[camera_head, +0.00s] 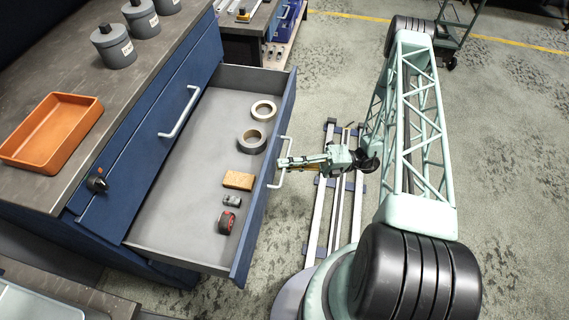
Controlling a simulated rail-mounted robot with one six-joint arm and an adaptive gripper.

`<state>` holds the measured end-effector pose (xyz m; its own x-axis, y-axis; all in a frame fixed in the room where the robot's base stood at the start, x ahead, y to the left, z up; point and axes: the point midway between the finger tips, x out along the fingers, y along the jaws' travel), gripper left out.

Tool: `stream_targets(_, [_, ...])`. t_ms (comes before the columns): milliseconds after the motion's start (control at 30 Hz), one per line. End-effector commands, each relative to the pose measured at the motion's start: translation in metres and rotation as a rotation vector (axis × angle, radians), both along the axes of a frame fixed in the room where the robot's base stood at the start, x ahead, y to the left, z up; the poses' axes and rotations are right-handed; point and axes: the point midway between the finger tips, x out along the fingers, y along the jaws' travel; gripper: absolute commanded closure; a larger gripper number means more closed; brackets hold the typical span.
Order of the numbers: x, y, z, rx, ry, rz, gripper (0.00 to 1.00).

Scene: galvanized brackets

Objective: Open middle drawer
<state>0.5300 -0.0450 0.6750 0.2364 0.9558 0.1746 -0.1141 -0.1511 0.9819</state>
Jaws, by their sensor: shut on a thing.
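A drawer (170,205) of the blue cabinet stands pulled well out, with its grey inside in full view. Its blue front (254,225) carries a light bar handle (281,163). My gripper (284,163) is shut on this handle, coming from the right. Inside the drawer lie two tape rolls (263,111) (251,141), a tan block (238,180), a small grey item (232,201) and a red-and-black item (227,221). A closed blue drawer front with its own handle (180,112) shows above the open one. Lower fronts are hidden under the open drawer.
An orange tray (52,131) and several grey lidded canisters (113,46) stand on the cabinet top. A black knob-like item (97,184) sits at the cabinet's edge. Rails (319,215) run along the floor below my arm. Open carpet (505,150) lies to the right.

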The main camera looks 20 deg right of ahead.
Motion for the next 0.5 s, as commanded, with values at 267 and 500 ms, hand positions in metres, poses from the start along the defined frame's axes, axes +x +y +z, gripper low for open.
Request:
stream_targets(267, [0.0007, -0.0004, 0.0002, 0.000, -0.001, -0.001, 0.81])
stream_targets(500, [0.0004, -0.0002, 0.0001, 0.000, -0.001, -0.001, 0.79])
